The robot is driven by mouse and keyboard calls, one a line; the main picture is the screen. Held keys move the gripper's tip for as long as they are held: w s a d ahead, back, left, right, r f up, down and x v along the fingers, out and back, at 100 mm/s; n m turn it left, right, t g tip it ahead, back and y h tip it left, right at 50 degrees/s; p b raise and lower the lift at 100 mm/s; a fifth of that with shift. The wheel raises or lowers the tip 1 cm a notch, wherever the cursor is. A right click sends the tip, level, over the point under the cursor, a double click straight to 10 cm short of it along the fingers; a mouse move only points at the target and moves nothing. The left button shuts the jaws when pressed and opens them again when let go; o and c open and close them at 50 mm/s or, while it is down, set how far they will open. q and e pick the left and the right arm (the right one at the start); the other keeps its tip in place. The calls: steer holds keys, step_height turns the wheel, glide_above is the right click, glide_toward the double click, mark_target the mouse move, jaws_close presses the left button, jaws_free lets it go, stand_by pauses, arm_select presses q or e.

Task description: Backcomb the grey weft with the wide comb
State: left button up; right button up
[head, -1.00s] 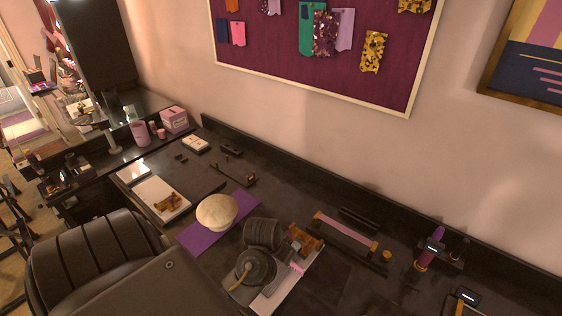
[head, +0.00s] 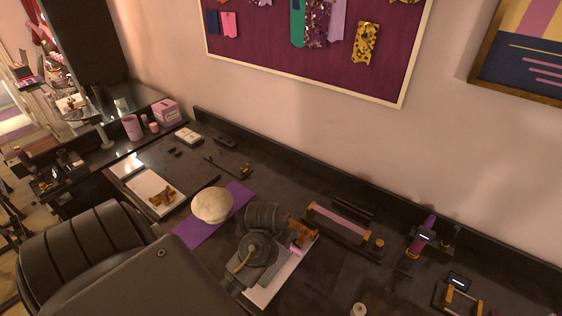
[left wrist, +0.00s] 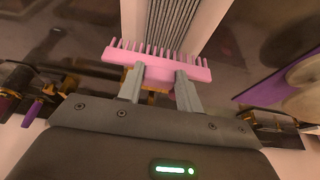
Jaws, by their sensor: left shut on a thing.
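My left gripper (left wrist: 157,84) is shut on the pink wide comb (left wrist: 152,65). The comb lies across the two fingers, teeth pointing up in the left wrist view. The grey weft (left wrist: 182,18) is a band of grey strands on a white board (left wrist: 213,14). The comb's teeth overlap the near part of the weft in that view; I cannot tell whether they touch it. In the head view the comb (head: 297,252) is a small pink patch at the far end of the white board (head: 265,294), and my left arm hides most of the weft. My right gripper is out of view.
A cream rounded form (head: 212,205) stands on a purple mat (head: 193,234) to the left. A long tray with a pink strip (head: 338,222) lies beyond the comb. A purple-handled tool (head: 428,224) stands in a holder on the right.

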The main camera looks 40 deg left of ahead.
arm_select(q)
steer(key=shift+r, duration=0.4)
steer(key=shift+s+f, duration=0.1)
steer(key=shift+s, duration=0.05)
steer(key=shift+s+d+p, duration=0.15)
steer(key=shift+s+p, duration=0.4)
steer(key=shift+s, duration=0.6)
steer(key=shift+w, duration=0.1)
steer(key=shift+f+b, duration=0.6)
steer(key=shift+f, duration=0.05)
steer(key=shift+w, duration=0.1)
